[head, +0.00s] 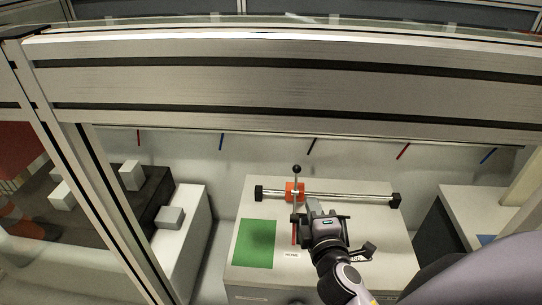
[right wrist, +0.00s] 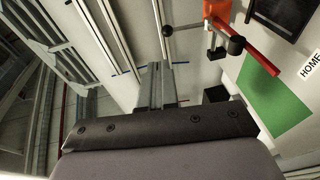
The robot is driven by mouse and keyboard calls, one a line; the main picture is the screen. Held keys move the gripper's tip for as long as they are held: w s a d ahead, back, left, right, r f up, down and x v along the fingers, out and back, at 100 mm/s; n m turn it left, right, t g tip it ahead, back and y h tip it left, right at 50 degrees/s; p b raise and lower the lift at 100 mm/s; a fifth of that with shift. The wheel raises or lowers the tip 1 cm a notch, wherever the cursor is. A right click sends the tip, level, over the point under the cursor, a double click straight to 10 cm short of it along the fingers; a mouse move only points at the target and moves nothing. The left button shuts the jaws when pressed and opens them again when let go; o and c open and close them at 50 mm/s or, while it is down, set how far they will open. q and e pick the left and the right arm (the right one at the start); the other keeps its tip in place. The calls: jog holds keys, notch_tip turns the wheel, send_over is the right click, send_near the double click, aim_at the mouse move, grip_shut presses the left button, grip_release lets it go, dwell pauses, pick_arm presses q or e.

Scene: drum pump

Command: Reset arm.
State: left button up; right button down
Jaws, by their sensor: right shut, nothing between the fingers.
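My right gripper (head: 312,205) is over the white bench in the head view, close in front of the orange slider block (head: 292,187). Its fingers are shut and empty, and they also show in the right wrist view (right wrist: 155,85). The block sits on a horizontal metal rail (head: 345,196) with black end blocks. A rod with a black knob (head: 297,169) stands up at the block. The right wrist view shows the orange block (right wrist: 217,10), a red bar (right wrist: 262,52) and a black knob (right wrist: 236,45), apart from the fingers. My left gripper is not in view.
A green patch (head: 254,244) and a HOME label (head: 292,254) are on the white bench top (head: 375,262). A thick metal frame beam (head: 280,75) crosses above. Another bench (head: 465,205) is at right.

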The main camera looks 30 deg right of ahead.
jog(key=s+a+f+m+g+y, duration=0.5)
jog(key=s+a+f+m+y, duration=0.3)
jog(key=s+a+f+m, duration=0.4)
notch_tip(320, 180, up, 9)
jog(key=s+d+n+p, duration=0.1)
jog(key=p, duration=1.1)
jog(key=shift+s+d+f+p, duration=0.15)
jog(key=shift+s+d+p, duration=0.05)
jog(key=shift+d+p, duration=0.15)
